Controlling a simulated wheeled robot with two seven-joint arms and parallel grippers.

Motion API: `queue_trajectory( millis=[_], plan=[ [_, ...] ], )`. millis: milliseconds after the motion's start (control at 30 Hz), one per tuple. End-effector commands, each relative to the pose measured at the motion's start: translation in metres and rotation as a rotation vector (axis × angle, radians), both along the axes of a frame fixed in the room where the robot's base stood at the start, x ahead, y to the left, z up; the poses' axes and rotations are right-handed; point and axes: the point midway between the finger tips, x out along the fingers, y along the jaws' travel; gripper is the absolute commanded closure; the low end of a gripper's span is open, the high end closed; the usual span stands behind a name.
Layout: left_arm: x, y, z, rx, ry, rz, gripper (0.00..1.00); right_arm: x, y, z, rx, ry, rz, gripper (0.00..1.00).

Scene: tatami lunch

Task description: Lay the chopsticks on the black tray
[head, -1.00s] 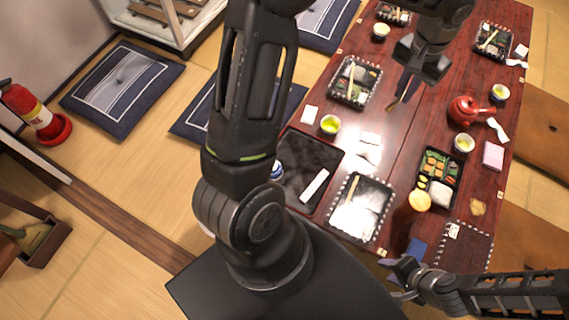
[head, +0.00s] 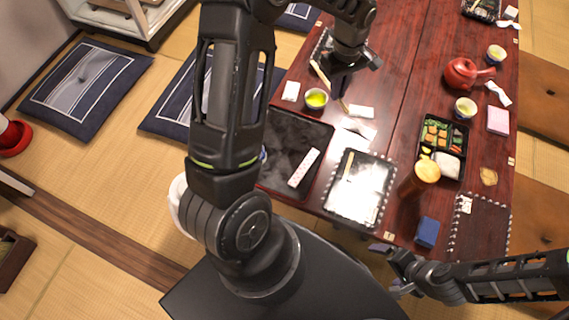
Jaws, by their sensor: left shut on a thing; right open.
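The black tray (head: 316,132) lies at the table's left edge, with a white paper packet (head: 304,167) on it. My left gripper (head: 343,88) is above the table, just beyond the tray's far right corner. It is shut on the chopsticks (head: 319,73), thin and tan, which stick out on both sides of the fingers. The gripper hides their middle. My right gripper (head: 392,268) is open and empty off the table's near edge, low in the view.
A green tea cup (head: 316,99) stands beside the tray's far edge. A dotted-rim tray (head: 374,200) with a thin stick lies to the right. A tall brown drink (head: 413,182), a bento box (head: 431,171), and a red teapot (head: 462,73) stand farther right.

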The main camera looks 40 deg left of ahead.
Motion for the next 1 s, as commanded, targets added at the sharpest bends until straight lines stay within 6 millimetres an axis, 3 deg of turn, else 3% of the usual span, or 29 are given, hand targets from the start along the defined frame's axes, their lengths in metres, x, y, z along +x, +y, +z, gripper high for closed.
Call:
queue_trajectory(
  millis=[33,100,200,300,467,767,1000],
  plan=[
    [-0.004,0.013,-0.046,0.0,0.006,0.121,1.0,0.001,-0.001,-0.038,-0.001,-0.002,-0.003,0.0],
    [-0.008,0.029,-0.075,-0.004,0.009,0.289,1.0,0.002,-0.002,-0.059,-0.004,-0.004,-0.006,0.0],
    [-0.014,0.048,-0.105,-0.011,0.012,0.486,1.0,0.003,-0.004,-0.08,-0.005,-0.006,-0.009,0.0],
    [-0.018,0.061,-0.123,-0.015,0.015,0.616,1.0,0.004,-0.004,-0.092,-0.006,-0.008,-0.011,0.0],
    [-0.021,0.069,-0.131,-0.019,0.015,0.704,1.0,0.005,-0.005,-0.097,-0.007,-0.008,-0.012,0.0],
    [-0.021,0.069,-0.13,-0.019,0.017,0.707,1.0,0.005,-0.005,-0.095,-0.007,-0.009,-0.011,0.0],
    [-0.022,0.069,-0.162,-0.019,0.02,0.706,1.0,0.007,-0.007,-0.108,-0.011,-0.012,-0.017,0.0]
  ],
)
